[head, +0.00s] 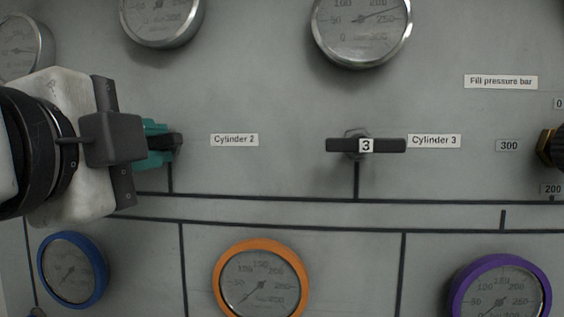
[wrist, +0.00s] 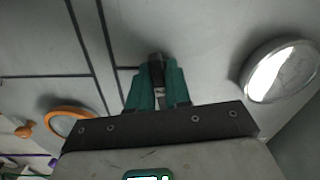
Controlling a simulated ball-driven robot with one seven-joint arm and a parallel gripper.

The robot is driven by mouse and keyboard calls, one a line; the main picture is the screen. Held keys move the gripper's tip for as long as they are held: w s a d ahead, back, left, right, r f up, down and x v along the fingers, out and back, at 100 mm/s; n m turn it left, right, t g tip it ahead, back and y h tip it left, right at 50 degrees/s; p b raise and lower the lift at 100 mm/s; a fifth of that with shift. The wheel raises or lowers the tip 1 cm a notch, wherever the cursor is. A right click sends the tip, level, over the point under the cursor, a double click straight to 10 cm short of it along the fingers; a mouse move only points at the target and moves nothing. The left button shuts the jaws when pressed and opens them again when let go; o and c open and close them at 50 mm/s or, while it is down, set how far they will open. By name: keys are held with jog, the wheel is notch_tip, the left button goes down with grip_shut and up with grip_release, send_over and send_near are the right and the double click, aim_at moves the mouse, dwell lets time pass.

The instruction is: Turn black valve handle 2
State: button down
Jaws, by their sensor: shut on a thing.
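The black valve handle 2 (head: 174,144) is beside the "Cylinder 2" label (head: 234,140), mostly hidden behind my gripper in the head view. In the wrist view the handle (wrist: 156,60) sits between the two green fingers. My gripper (head: 158,143) comes from the left and is shut on the handle; it also shows in the wrist view (wrist: 156,85). The handle's number is not readable in either view.
Valve handle 3 (head: 380,146) lies level to the right. Gauges line the top, such as one (head: 362,30). Below are blue (head: 103,270), orange (head: 302,277) and purple (head: 545,280) rimmed gauges. A brass-and-black knob (head: 550,147) is at the right edge.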

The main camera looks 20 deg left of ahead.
jog(key=shift+m+b, duration=0.4)
jog(key=shift+m, duration=0.6)
jog(key=c, duration=1.1)
grip_release()
jog(key=shift+c, duration=0.2)
jog(key=v, duration=1)
jog(key=shift+s+b, duration=0.4)
